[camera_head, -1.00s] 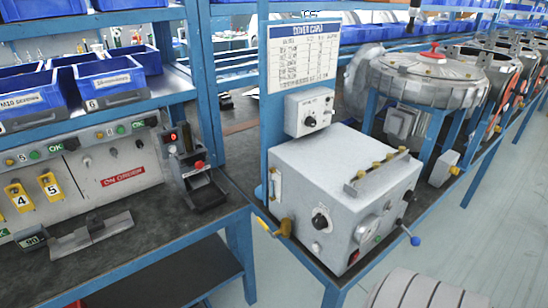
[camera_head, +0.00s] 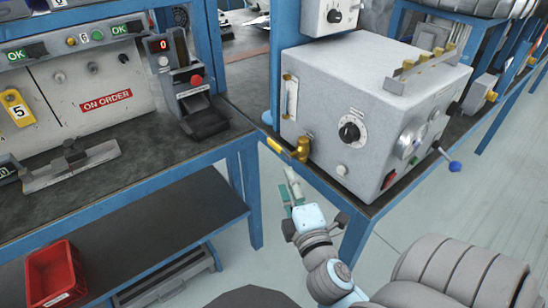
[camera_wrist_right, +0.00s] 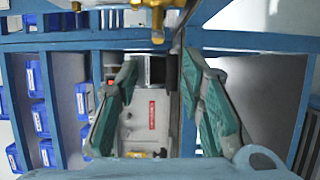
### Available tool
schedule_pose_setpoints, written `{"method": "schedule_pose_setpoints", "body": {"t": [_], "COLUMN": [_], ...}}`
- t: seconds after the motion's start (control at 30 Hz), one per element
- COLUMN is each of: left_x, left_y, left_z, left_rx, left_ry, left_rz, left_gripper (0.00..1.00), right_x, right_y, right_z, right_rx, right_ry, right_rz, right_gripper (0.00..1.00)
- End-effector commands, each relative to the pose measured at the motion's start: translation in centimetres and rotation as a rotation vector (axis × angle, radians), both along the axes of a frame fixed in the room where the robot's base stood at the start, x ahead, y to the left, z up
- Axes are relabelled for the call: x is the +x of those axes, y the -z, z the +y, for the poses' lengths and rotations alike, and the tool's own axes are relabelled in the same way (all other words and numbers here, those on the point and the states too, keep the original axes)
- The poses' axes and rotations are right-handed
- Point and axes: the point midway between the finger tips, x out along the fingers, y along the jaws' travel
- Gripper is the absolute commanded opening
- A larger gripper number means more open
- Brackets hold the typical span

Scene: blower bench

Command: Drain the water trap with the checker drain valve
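The checker (camera_head: 375,110) is a grey box on the bench at the right of the head view. A brass drain valve (camera_head: 303,149) with a yellow lever (camera_head: 274,146) sits at its lower left front corner, below a narrow sight tube (camera_head: 291,98). The valve also shows at the top of the right wrist view (camera_wrist_right: 157,22). My right gripper (camera_head: 288,182) is below the valve and apart from it, in front of the bench edge. In the wrist view its green-padded fingers (camera_wrist_right: 158,65) are spread with nothing between them. My left gripper is not in view.
On the left bench stands a black device with a red button (camera_head: 196,82). A red bin (camera_head: 56,272) sits low at left.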

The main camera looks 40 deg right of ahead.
Motion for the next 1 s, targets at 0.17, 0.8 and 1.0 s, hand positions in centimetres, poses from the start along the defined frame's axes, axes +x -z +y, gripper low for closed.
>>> {"method": "schedule_pose_setpoints", "body": {"t": [0.17,0.8,1.0], "left_x": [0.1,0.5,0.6], "left_y": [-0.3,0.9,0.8], "left_z": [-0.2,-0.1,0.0], "left_rx": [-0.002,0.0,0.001], "left_ry": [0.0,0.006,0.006], "left_rz": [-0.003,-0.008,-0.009], "left_gripper": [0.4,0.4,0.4], "right_x": [3.4,12.8,12.8], "right_y": [-0.5,-0.4,-0.4], "right_z": [-1.4,-5.5,-5.5], "right_rx": [-0.005,0.005,0.005], "right_ry": [-0.002,-0.003,-0.003], "right_rz": [-0.006,-0.002,-0.002], "right_gripper": [0.36,0.36,0.26]}}
